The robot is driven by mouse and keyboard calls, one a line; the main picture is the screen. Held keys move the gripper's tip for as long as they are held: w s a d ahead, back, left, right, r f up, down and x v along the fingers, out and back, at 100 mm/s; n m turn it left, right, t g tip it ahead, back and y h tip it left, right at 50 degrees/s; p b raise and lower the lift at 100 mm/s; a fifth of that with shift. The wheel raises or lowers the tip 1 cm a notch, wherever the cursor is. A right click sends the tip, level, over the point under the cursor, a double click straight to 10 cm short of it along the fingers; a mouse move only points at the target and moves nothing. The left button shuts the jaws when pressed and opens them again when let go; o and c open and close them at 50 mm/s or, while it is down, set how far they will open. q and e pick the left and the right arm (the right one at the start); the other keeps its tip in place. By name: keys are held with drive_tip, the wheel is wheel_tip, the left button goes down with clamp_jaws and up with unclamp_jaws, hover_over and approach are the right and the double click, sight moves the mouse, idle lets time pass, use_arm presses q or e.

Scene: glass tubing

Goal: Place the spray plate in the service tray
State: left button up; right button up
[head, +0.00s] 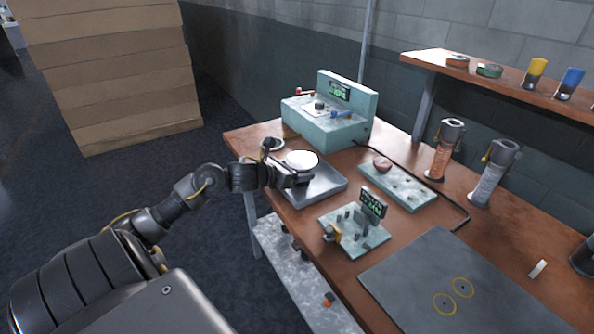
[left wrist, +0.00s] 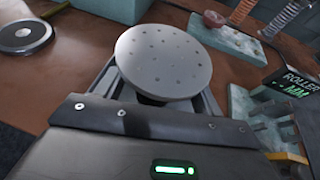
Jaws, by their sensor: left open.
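The spray plate (head: 301,159) is a pale round disc. In the left wrist view the spray plate (left wrist: 163,60) shows small holes across its face and a dark part beneath it. The service tray (head: 328,187) is a shallow grey metal tray at the table's left edge; part of it shows in the left wrist view (left wrist: 209,104) behind the plate. My left gripper (head: 302,179) is open, low over the tray and close to the plate's near side. My right gripper is not in view.
A teal box with a display (head: 325,130) stands behind the tray. A small teal fixture (head: 352,236) and a teal block (head: 398,190) lie to the right. A dark mat (head: 420,270) covers the near table. Two coil-bodied cylinders (head: 441,160) stand towards the back right.

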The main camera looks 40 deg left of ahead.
use_arm(q)
drive_tip(key=v, duration=1.2)
drive_tip(key=shift+b, duration=0.35)
drive_tip(key=shift+r, duration=0.15)
